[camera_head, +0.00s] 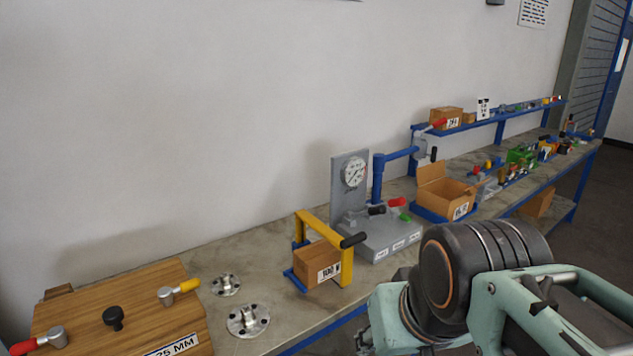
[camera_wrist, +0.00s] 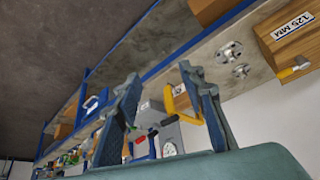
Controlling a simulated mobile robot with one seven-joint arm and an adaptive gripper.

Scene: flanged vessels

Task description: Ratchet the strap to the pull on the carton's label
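The carton (camera_head: 316,265) is a small brown box with a white label (camera_head: 328,272) that seems to read 100 N. A yellow frame (camera_head: 322,232) with a black-ended handle (camera_head: 353,240) arches over it, and blue parts (camera_head: 295,280) show at its base. I cannot clearly make out a separate strap. In the wrist view the yellow frame (camera_wrist: 193,108) appears between and beyond my fingers, and the carton is partly hidden. My gripper (camera_wrist: 158,76) is open and empty, apart from the fixture. The head view shows my arm but not my fingers.
A grey gauge stand (camera_head: 378,225) with red and black handles is right of the carton. Metal flanges (camera_head: 248,320) and a wooden board (camera_head: 120,310) with handles lie left. An open carton (camera_head: 445,192) and a blue rack stand further along the bench (camera_head: 265,265).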

